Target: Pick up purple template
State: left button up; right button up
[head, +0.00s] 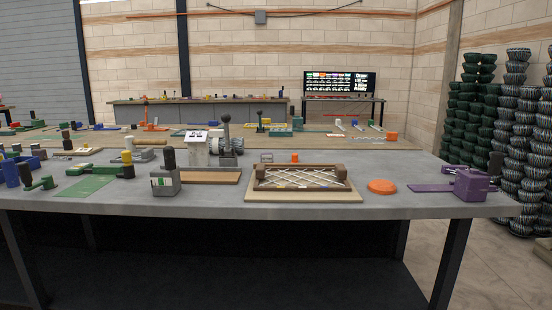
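The purple template appears to be the flat, thin purple plate (430,188) lying on the grey table near its right end. Right beside it stands a purple block (471,186) with a dark upright handle (495,163). I cannot tell whether plate and block are joined or only touching. Neither of my grippers shows in the head view.
The grey table (330,211) has its front edge close to the purple block. An orange disc (382,186) lies left of the plate. Further left, a wooden frame with woven white strands (300,177) sits on a board. Green basket stacks (470,105) stand behind right.

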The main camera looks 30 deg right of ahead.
aim_at(266, 157)
jog(key=i+z, duration=0.2)
jog(key=z, duration=1.3)
jog(key=i+j+z, duration=0.1)
jog(key=j+z, duration=0.85)
jog(key=i+j, duration=0.05)
